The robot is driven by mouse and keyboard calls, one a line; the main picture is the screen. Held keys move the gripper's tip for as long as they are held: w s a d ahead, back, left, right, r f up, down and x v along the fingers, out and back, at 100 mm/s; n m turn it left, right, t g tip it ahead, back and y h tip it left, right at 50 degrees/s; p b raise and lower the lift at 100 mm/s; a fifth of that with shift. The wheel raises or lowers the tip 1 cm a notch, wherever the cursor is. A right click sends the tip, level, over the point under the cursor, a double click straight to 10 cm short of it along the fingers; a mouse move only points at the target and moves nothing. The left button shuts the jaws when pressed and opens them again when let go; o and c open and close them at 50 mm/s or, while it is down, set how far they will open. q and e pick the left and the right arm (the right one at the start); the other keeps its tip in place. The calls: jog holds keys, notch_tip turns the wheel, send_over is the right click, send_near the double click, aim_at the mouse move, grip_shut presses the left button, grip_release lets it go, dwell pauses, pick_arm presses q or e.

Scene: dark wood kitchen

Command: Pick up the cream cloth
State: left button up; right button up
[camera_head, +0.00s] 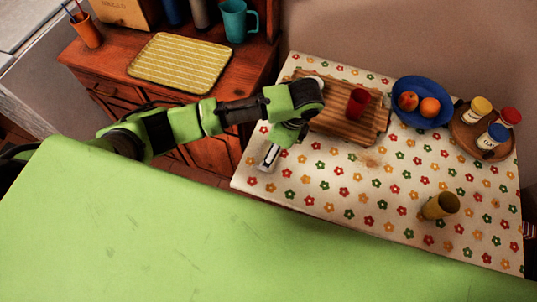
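My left gripper (268,158) points down over the left end of the table, low above the flowered surface or touching it. Its pale fingers look narrow, and I cannot tell if they are open or holding anything. I see no separate cloth that I can surely call the cream cloth. The table has a cream tablecloth (330,195) with red, green, yellow and orange flowers. A small tan patch (371,158) lies near its middle, too small to identify. My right gripper is not in view.
A wooden board (335,122) holds a red cup (357,103). Behind are a blue fruit bowl (420,118) and a round tray of jars (467,137). A yellow-brown cup (439,206) lies tilted at front right. A yellow mat (180,62) lies on the cabinet at left.

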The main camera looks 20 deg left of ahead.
pick_arm(q)
jog(key=x, duration=0.3)
jog(key=d+p+x, duration=0.1)
jog(key=x, duration=0.1)
jog(key=shift+w+a+f, duration=0.1)
jog(key=shift+w+f, duration=0.1)
jog(key=shift+f, duration=0.1)
jog(key=shift+a+f, duration=0.15)
jog(key=shift+f, duration=0.45)
jog(key=c, duration=1)
